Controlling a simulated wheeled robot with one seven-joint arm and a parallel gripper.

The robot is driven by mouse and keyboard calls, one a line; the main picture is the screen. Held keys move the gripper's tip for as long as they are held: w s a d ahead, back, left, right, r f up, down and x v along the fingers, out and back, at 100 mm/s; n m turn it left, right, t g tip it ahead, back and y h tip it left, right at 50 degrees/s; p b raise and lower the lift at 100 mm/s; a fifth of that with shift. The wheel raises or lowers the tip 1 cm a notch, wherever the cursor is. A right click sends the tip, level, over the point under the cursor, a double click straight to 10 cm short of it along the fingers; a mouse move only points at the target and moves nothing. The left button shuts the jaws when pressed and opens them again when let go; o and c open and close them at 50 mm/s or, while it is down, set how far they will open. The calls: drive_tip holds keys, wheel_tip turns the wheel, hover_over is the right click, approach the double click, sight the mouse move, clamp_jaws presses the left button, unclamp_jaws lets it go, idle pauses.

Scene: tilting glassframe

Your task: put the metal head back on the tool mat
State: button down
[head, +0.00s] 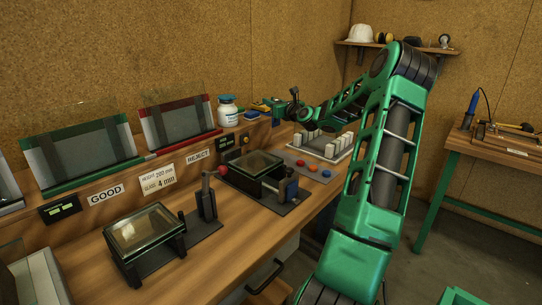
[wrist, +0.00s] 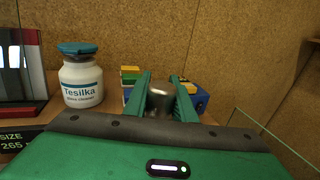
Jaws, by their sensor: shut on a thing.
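My gripper (wrist: 161,88) is shut on a grey metal head (wrist: 160,99), whose rounded, shiny top shows between the two green fingers in the wrist view. Its lower part is hidden by the gripper body. In the head view my gripper (head: 289,110) is stretched out at the back of the workbench, near the shelf, and the held head is too small to make out there. I cannot clearly pick out the tool mat; a side table (head: 462,137) at the right bears a blue-handled tool (head: 473,103) and other tools.
A white bottle with a blue cap (head: 228,111) stands on the ledge; it is left of my gripper in the wrist view (wrist: 82,82). A blue box (wrist: 201,102) is close on the right. Framed glass panels (head: 181,120), a white rack (head: 322,146) and fixtures line the bench.

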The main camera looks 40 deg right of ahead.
drive_tip(key=f, duration=1.8)
drive_tip(key=shift+w+d, duration=0.15)
drive_tip(key=shift+w, duration=0.1)
drive_tip(key=c, duration=1.5)
unclamp_jaws()
drive_tip(key=v, duration=1.2)
drive_tip(key=shift+r, duration=0.1)
drive_tip(key=shift+s, duration=0.1)
